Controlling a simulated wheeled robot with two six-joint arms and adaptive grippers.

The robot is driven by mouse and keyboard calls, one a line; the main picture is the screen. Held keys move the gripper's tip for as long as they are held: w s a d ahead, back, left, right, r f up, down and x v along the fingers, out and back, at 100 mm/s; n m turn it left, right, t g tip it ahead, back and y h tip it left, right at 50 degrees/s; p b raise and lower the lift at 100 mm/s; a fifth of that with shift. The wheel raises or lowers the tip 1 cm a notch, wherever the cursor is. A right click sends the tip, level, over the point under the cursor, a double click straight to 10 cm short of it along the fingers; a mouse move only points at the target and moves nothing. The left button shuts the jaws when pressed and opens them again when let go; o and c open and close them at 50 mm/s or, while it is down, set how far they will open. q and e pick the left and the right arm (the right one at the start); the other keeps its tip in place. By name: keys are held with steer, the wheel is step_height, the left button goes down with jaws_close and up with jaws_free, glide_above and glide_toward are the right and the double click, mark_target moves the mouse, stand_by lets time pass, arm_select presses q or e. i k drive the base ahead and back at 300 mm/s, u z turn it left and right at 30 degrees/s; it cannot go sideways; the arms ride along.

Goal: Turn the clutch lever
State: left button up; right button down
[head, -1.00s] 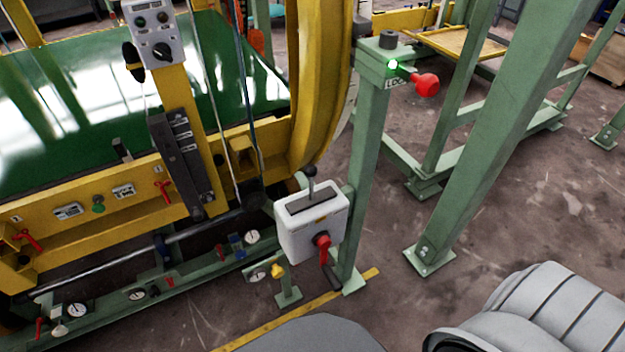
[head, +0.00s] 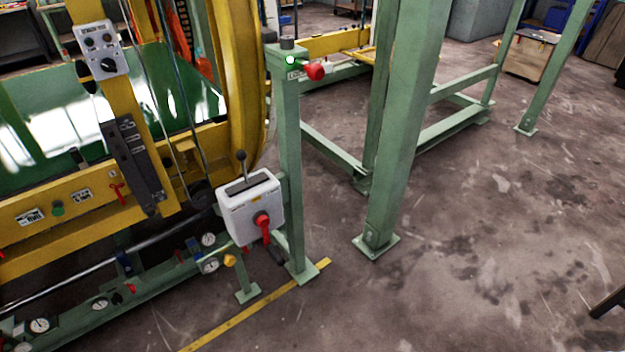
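Several levers are in view, and I cannot read which one is labelled clutch. A red-knobbed lever (head: 314,71) sticks out to the right from the top of a green post (head: 288,150), beside a lit green lamp (head: 290,60). A white control box (head: 250,207) is mounted beside the same post. It has an upright dark-knobbed lever (head: 242,164) in a slot on top and a red handle (head: 263,227) hanging down on its front. Neither of my grippers is in view.
The yellow ring machine with its green drum (head: 30,140) fills the left. A thick green frame leg (head: 395,150) stands right of the post. A yellow line (head: 250,308) marks the floor. Open concrete floor (head: 480,240) lies to the right.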

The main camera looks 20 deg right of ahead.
mark_target(241, 154)
steer(key=z, duration=0.15)
steer(key=k, duration=0.25)
steer(key=z, duration=0.15)
steer(key=i, duration=0.6)
steer(key=z, duration=0.45)
